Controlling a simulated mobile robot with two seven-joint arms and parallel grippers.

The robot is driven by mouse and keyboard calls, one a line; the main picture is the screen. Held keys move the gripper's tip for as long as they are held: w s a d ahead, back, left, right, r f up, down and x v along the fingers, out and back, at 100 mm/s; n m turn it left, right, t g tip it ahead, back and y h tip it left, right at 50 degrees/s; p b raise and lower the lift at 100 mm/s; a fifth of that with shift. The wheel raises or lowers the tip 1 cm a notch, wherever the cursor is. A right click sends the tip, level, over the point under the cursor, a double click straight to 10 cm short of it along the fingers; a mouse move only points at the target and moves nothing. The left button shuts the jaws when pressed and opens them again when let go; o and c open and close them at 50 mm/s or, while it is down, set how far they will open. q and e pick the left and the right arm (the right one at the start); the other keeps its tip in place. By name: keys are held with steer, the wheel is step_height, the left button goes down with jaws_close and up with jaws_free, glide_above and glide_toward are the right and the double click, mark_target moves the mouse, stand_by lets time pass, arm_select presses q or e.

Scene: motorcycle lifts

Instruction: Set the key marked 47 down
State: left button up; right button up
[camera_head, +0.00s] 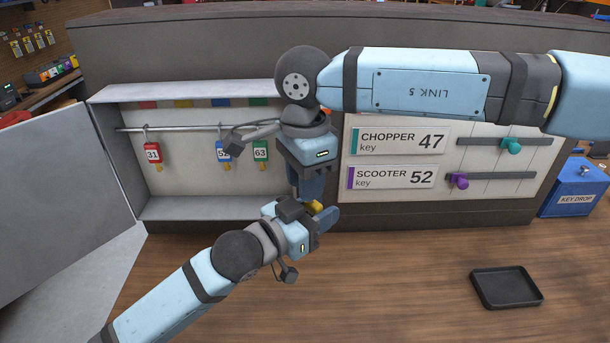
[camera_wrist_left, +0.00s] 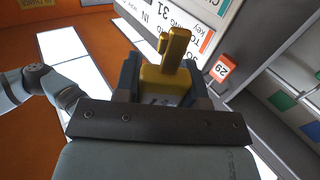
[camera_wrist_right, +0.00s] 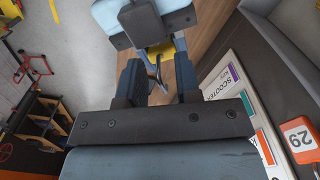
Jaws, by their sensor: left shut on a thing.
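A yellow key (camera_wrist_left: 172,72) is held between the fingers of my left gripper (camera_wrist_left: 165,85); its dark marking is too small to read. In the head view this yellow key (camera_head: 315,207) shows only in part, in my left gripper (camera_head: 322,213), low in front of the cabinet. My right gripper (camera_head: 307,190) points down just above and behind it. In the right wrist view the fingers of my right gripper (camera_wrist_right: 157,85) are apart, with the left gripper and a bit of yellow beyond them. A thin metal piece shows in the gap; I cannot tell whether it touches a finger.
An open key cabinet (camera_head: 170,208) holds hanging tags, including red 31 (camera_head: 153,153) and green 63 (camera_head: 260,151). Right of it are CHOPPER 47 and SCOOTER 52 labels with sliders. A black tray (camera_head: 507,287) lies on clear wooden surface; a blue key drop box (camera_head: 573,190) stands far right.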

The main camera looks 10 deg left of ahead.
jaws_close()
arm_select(q)
steer(key=o, duration=0.9)
steer(key=shift+o, duration=0.2)
